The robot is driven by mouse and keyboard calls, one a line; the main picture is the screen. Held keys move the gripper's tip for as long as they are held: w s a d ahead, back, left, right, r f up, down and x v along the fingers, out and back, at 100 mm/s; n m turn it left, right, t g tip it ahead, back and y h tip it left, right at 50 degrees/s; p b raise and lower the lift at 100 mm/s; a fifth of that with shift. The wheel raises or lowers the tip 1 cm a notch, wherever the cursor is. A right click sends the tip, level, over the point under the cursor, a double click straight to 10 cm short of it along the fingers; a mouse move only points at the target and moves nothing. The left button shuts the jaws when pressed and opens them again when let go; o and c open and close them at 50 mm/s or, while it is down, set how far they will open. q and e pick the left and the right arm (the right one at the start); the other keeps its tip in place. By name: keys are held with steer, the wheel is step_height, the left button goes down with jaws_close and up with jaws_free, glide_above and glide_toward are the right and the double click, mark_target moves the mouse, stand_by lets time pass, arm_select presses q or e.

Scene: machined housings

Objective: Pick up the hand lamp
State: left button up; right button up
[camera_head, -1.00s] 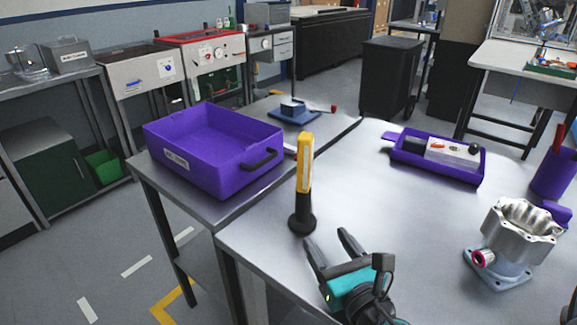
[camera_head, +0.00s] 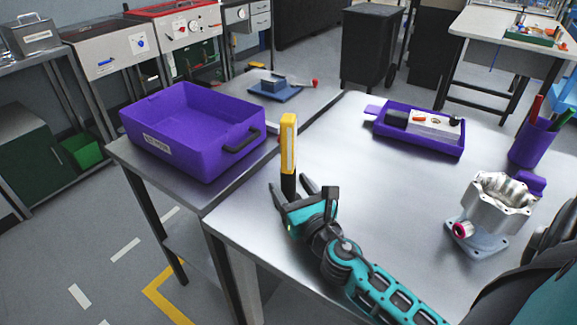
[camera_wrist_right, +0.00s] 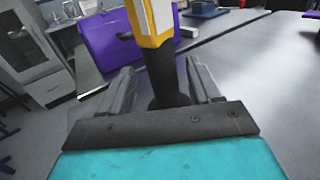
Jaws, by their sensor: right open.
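The hand lamp (camera_head: 289,150) stands upright near the left edge of the metal table, with a yellow upper body, a pale light strip and a black handle. My right gripper (camera_head: 292,190) is open at the black handle. In the right wrist view the hand lamp (camera_wrist_right: 157,50) rises between the two open fingers (camera_wrist_right: 155,92), with a gap visible on each side of the handle. The palm hides the lamp's lower part there. My left gripper is not in view.
A purple bin (camera_head: 190,140) stands on the side table to the left. A purple tray (camera_head: 420,147) with parts lies at the back. A metal housing (camera_head: 490,205) and a purple cup (camera_head: 533,143) are on the right. The table's middle is clear.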

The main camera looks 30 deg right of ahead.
mark_target(285, 175)
steer(key=w, duration=0.2)
steer(key=w+d, duration=0.1)
steer(key=w, duration=0.1)
steer(key=shift+w, duration=0.15)
jaws_close()
stand_by(0.5)
